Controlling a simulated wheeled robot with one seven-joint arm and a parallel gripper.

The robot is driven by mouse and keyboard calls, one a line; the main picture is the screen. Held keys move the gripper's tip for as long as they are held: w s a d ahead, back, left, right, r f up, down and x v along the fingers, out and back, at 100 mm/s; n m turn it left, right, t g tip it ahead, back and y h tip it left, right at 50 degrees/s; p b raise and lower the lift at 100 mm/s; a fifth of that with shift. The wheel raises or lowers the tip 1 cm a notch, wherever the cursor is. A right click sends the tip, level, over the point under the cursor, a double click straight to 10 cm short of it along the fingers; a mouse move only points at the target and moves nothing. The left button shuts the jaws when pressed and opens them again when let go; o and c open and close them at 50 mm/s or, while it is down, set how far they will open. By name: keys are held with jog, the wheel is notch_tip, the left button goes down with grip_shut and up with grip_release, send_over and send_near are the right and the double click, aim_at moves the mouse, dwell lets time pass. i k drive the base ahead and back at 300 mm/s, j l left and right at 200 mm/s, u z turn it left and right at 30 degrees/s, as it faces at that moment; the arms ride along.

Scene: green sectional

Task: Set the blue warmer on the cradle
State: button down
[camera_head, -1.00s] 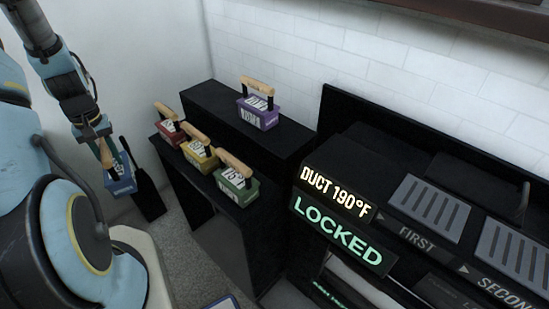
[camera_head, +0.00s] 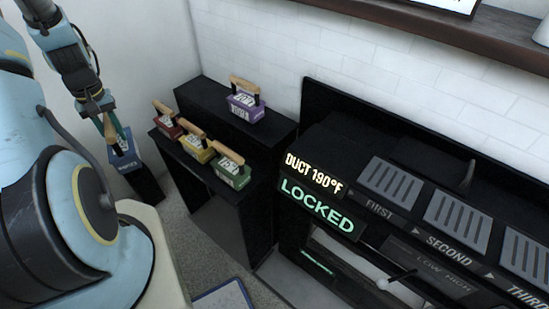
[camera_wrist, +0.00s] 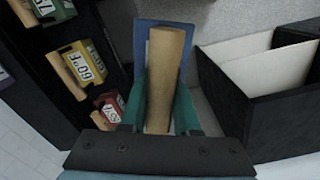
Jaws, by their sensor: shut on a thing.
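The blue warmer (camera_head: 124,152) hangs from my gripper (camera_head: 109,124) at the left, in front of the pale wall. In the wrist view my gripper (camera_wrist: 162,100) has its green fingers shut on the warmer's wooden handle, and part of the blue body (camera_wrist: 141,45) shows behind it. No part is clearly named as the cradle. Grey slatted plates sit on the black unit at the right, marked FIRST (camera_head: 390,182), SECOND (camera_head: 457,219) and THIRD (camera_head: 525,249).
Red (camera_head: 167,127), yellow (camera_head: 197,149) and green (camera_head: 233,174) warmers stand on a black stand. A purple warmer (camera_head: 245,107) stands on a higher shelf behind them. Lit signs on the unit read "DUCT 190°F" (camera_head: 313,175) and "LOCKED" (camera_head: 322,208). A wooden shelf (camera_head: 490,40) runs above.

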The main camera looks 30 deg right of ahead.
aim_at(390, 181)
jog(key=k+l+z, duration=0.15)
jog(key=k+z, duration=0.15)
jog(key=z, duration=0.15)
jog(key=k+l+z, duration=0.25)
jog(key=z, duration=0.15)
jog(key=k+l, duration=0.05)
